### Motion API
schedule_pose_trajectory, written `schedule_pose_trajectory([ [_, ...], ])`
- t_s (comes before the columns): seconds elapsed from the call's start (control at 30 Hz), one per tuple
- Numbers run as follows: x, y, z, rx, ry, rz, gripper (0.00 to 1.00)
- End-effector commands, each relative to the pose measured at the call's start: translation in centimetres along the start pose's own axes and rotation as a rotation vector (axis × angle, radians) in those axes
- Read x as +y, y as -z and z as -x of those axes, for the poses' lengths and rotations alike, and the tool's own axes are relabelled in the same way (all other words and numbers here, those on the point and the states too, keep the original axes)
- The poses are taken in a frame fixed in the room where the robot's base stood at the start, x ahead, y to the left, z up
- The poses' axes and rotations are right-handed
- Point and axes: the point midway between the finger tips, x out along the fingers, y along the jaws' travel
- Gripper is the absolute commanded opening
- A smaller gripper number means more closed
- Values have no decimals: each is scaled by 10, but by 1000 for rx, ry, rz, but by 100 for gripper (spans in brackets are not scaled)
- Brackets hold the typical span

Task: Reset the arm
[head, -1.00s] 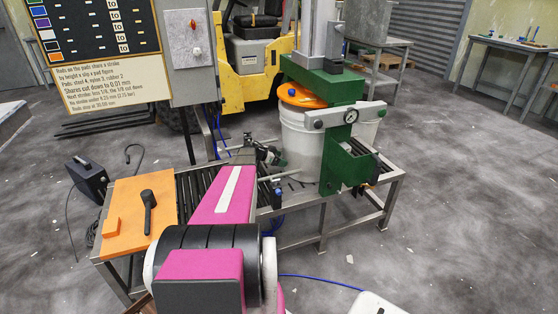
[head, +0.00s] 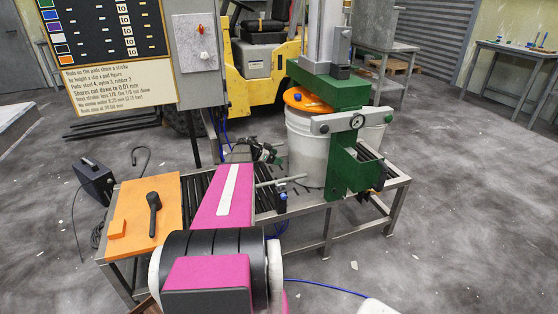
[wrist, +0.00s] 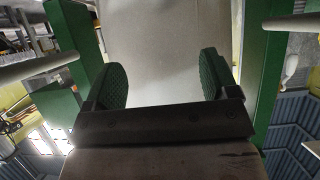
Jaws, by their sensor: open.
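My arm reaches forward in the head view, its pink link pointing toward the press table. My gripper (wrist: 163,76) is open in the wrist view, with two green textured pads set apart and nothing held between them. A pale smooth surface lies beyond the pads; I cannot tell for sure what it is. In the head view the gripper end (head: 265,152) is small, left of the white pail (head: 307,150), and its fingers are hard to make out. The pail stands in the green press (head: 345,170), with an orange lid (head: 305,99) tilted at its top.
An orange board (head: 135,225) holds a black-handled tool (head: 153,212) and an orange block (head: 117,228). A roller table (head: 325,222) carries the press. A control box (head: 196,55) and a yellow forklift (head: 250,75) stand behind. Open floor lies to the right.

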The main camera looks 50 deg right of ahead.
Motion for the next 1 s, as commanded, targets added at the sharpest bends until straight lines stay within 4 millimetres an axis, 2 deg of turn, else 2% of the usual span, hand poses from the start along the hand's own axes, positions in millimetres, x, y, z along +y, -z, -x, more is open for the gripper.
schedule_pose_trajectory([
  [0.53, 0, 0, 1, -1, 0, 0, 80],
  [0.63, 1, -6, 10, -14, 7, 22, 80],
  [0.77, 3, -30, 45, -70, 40, 118, 80],
  [1.0, 19, -104, 151, -231, 163, 434, 80],
])
